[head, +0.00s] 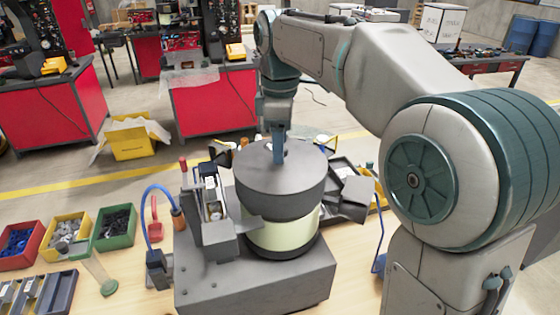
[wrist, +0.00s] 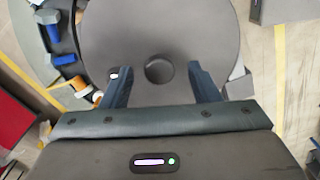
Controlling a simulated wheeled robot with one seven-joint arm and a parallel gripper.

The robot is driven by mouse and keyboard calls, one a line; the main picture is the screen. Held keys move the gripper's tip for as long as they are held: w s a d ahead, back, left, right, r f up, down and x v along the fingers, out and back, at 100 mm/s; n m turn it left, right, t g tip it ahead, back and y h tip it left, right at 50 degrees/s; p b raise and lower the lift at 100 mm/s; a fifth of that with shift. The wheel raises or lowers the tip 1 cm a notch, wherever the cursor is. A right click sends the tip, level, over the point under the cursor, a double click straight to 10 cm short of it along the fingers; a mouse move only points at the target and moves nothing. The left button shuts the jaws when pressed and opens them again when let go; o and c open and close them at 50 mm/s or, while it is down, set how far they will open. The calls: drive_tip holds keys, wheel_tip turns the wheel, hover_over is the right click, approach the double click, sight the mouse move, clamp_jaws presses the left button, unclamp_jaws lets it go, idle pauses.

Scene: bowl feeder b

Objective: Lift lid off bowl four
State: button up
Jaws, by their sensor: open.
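The bowl feeder has a grey round lid (head: 270,180) on top of a pale yellow-green bowl (head: 283,236), set on a grey base block (head: 255,282). In the wrist view the lid (wrist: 115,35) fills the upper middle, with a round dark knob (wrist: 159,70) at its centre. My gripper (head: 279,150) is above the lid, pointing down. In the wrist view my gripper (wrist: 160,72) has its two blue fingers apart, one to each side of the knob, with gaps between. Whether the fingertips touch the lid is hidden. No number shows on the bowl.
A grey track unit (head: 210,215) stands against the bowl's left side. Red, yellow and green bins (head: 115,227) of small parts sit at the left of the wooden table. A clear cylinder (head: 98,268) leans near them. A dark tray (head: 350,190) lies at right.

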drive_tip(key=shift+f, duration=1.1)
clamp_jaws()
drive_tip(key=shift+r, duration=0.15)
